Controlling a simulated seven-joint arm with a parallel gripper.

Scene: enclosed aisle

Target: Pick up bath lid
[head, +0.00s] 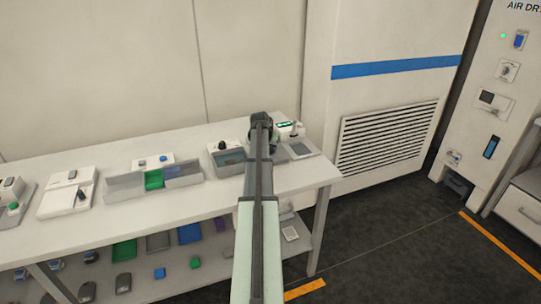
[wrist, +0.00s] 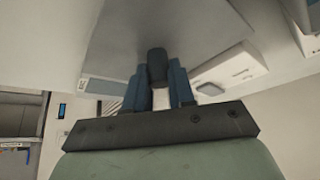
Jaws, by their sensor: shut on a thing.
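My gripper (wrist: 158,78) is shut on a dark, rounded knob (wrist: 157,60) between its two blue fingers in the wrist view. A smooth grey sheet, which looks like the bath lid (wrist: 165,28), spreads behind the knob and fills much of the upper picture. In the head view my arm reaches over the right end of the white bench, and the gripper end is a dark shape (head: 262,122). The arm hides the fingers and most of what they hold there. I cannot tell whether the lid is lifted or resting.
Left of my arm, a grey bath unit (head: 228,161) stands on the bench (head: 130,221). A white device (head: 290,130) and a pale flat plate (head: 300,149) sit to the right. Grey trays (head: 124,187) stand further left. A vented wall panel (head: 388,138) is beyond the bench.

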